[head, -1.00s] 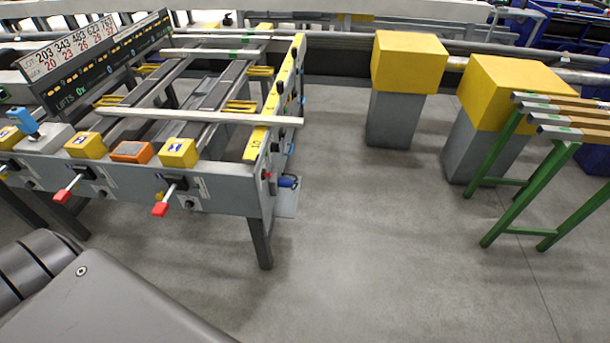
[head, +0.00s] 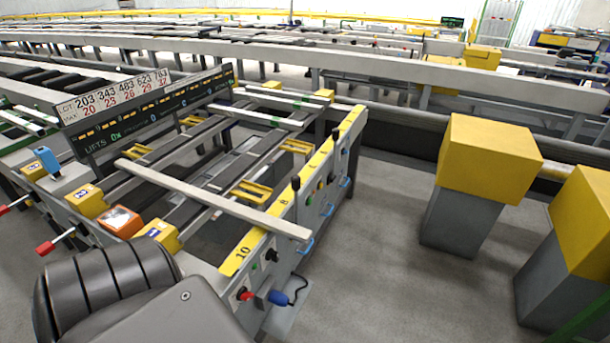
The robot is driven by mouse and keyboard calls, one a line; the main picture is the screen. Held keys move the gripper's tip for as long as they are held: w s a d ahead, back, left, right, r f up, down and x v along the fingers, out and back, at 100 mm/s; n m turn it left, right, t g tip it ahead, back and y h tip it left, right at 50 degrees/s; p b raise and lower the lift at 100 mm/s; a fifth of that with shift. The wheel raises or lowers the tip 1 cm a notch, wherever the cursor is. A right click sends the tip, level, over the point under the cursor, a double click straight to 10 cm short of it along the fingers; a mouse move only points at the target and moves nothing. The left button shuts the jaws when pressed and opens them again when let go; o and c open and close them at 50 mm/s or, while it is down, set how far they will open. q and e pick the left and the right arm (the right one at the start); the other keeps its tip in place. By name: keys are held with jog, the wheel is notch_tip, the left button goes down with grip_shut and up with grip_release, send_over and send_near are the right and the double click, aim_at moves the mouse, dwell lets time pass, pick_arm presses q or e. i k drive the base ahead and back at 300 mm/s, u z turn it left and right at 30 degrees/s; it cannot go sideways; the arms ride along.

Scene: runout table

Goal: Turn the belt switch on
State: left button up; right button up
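The runout table (head: 215,275) fills the left and middle of the head view. Its right-hand end panel carries several controls: a red knob (head: 244,294), a black knob (head: 270,255), black-topped levers (head: 295,183) and small coloured buttons. I cannot tell which control is the belt switch or how it is set. A blue plug (head: 278,298) with a cable sits low beside the red knob. Neither gripper is in view; a dark grey part of my own body covers the lower left.
A display board (head: 150,105) stands over the table. Red-tipped handles (head: 45,248) stick out of its front. Two yellow-topped grey pedestals (head: 490,160) stand at right, with a green stand's edge at lower right. Bare floor (head: 385,260) lies between the table and pedestals.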

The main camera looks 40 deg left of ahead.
aim_at(243, 295)
jog(key=i, duration=3)
jog(key=u, duration=3.6)
